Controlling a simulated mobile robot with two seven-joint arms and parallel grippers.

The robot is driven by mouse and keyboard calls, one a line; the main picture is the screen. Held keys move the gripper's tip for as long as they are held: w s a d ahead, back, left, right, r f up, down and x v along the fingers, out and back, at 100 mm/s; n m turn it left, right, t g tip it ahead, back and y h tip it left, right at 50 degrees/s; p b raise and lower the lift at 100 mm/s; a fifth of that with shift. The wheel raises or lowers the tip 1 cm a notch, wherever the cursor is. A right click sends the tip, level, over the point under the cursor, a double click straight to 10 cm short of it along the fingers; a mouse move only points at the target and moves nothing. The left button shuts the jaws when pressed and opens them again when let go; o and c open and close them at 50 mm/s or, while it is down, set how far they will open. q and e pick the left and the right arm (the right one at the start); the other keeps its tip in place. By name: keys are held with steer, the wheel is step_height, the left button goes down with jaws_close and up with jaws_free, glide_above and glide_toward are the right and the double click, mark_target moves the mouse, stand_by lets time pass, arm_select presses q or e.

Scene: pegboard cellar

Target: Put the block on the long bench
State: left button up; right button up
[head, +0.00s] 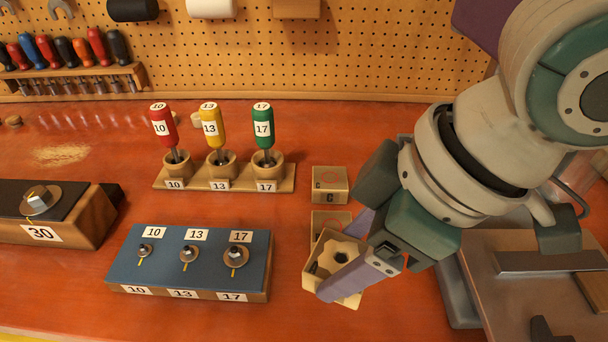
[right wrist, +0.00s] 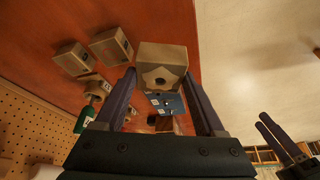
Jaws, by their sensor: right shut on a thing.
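My right gripper (head: 345,275) is shut on a pale wooden block (head: 333,256) with a dark hexagonal hole in its top face. The block is tilted and seems held above the orange-red long bench (head: 350,325); the gap below it is hard to judge. In the right wrist view the block (right wrist: 162,60) sits between the tips of the purple fingers. My left gripper (right wrist: 275,136) shows only at the right of that view, small and oblique; I cannot tell its opening.
Two similar blocks, one marked C (head: 330,180) and one partly hidden (head: 328,220), stand just behind the held block. A blue-topped bolt board (head: 200,257) is to the left, with a screwdriver rack (head: 225,180) behind it. A metal-topped fixture (head: 500,245) is at right. The front bench between is clear.

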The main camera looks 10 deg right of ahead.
step_height(320, 180, down, 7)
steer(key=shift+f+b, duration=0.2)
steer(key=shift+b, duration=0.4)
steer(key=shift+f, duration=0.2)
steer(key=shift+f, duration=0.15)
steer(key=o, duration=1.3)
steer(key=shift+o, duration=0.2)
steer(key=shift+r, duration=0.25)
steer(key=p+v, duration=0.2)
steer(key=v, duration=0.9)
steer(key=shift+d+r, duration=0.2)
steer(key=shift+r, duration=0.15)
